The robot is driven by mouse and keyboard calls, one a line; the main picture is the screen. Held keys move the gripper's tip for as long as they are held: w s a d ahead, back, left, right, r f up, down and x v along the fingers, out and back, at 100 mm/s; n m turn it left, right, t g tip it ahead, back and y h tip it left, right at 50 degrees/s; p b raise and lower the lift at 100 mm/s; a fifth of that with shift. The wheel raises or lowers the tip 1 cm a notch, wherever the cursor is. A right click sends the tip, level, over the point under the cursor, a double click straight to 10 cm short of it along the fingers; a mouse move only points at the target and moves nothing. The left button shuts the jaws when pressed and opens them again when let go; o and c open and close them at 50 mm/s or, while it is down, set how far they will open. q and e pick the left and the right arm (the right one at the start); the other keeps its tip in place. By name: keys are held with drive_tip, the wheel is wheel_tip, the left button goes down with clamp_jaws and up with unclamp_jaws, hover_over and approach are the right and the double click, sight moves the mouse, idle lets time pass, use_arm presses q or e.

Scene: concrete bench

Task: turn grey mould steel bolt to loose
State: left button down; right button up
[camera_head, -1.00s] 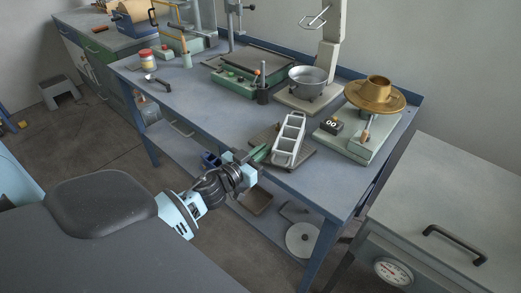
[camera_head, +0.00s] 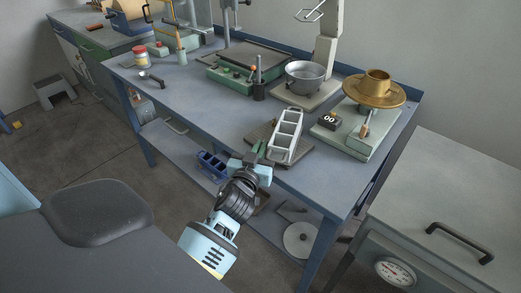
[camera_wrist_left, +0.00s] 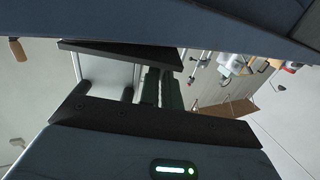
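The grey mould (camera_head: 285,134), a long frame with several open compartments, stands on a dark ribbed plate (camera_head: 262,133) near the bench's front edge. Its steel bolt is too small or hidden to make out. My left gripper (camera_head: 257,153) is at the front edge of the bench, its green fingers close to the mould's near left end. I cannot tell whether they touch it. In the left wrist view the dark green fingers (camera_wrist_left: 163,88) show close together, partly hidden by dark bars; whether they are shut or hold something is unclear. My right gripper is not in view.
Behind the mould are a metal bowl (camera_head: 305,75) and a brass pan (camera_head: 374,90) on a green base, with a small black counter (camera_head: 329,121) beside it. A blue mould (camera_head: 212,165) lies on the lower shelf. The bench left of the mould is largely clear.

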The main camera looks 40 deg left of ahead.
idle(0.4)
use_arm(q)
drive_tip(key=c, duration=1.9)
unclamp_jaws()
